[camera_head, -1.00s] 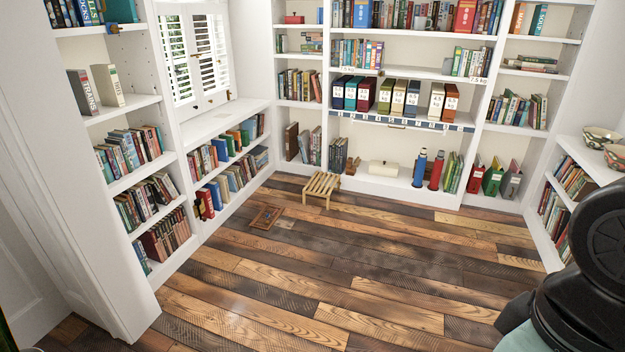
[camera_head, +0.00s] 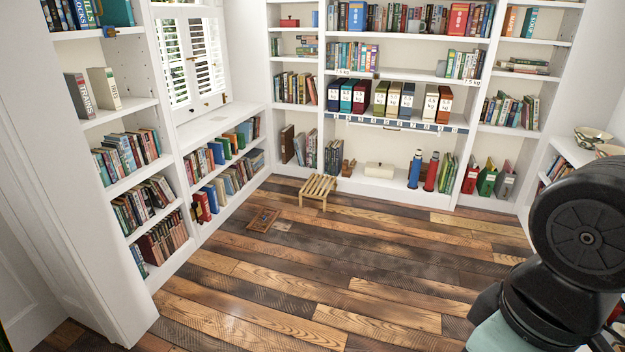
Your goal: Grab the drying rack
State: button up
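A small slatted wooden rack (camera_head: 318,187), light in colour, stands on the plank floor near the back shelves; it looks like the drying rack. It stands upright on short legs and nothing touches it. My arm shows as a large black joint at the right edge of the view, far to the right of the rack and nearer the camera. My gripper is outside the view, so its fingers cannot be seen.
A brown wooden frame or tray (camera_head: 263,220) lies flat on the floor, left of the rack. White bookshelves (camera_head: 395,72) line the back, left and right. Two bowls (camera_head: 593,137) sit on the right ledge. The middle of the plank floor (camera_head: 330,275) is clear.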

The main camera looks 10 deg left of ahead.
aim_at(314, 177)
jog(key=i, duration=3.25)
jog(key=i+u, duration=0.15)
jog(key=i, duration=0.35)
jog(key=i+l+u, duration=0.15)
jog(key=i, duration=0.35)
